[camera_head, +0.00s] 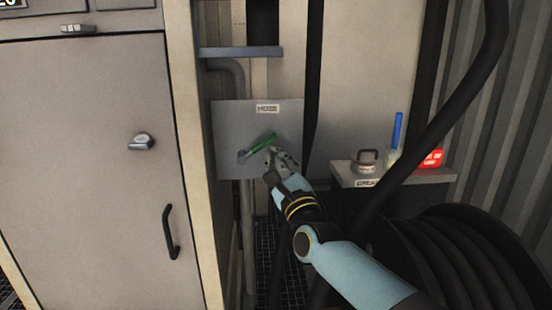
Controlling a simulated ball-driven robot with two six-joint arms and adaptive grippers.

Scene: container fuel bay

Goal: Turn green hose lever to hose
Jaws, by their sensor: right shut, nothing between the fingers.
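The green hose lever (262,143) sits on a grey panel (227,117) in the middle of the head view. It slants from a pivot at its lower left up to the right. A label reading "HOSE" (267,108) is on the panel above it. My right gripper (273,151) is shut and empty, with its tips at the lower right side of the lever. I cannot tell whether they touch it. My left gripper is not in view.
A cabinet door with a black handle (171,232) and a latch (142,141) is on the left. A small shelf (404,176) at right holds a round item, a blue stick and a red lit box (432,159). Black hoses and a hose reel (470,262) fill the lower right.

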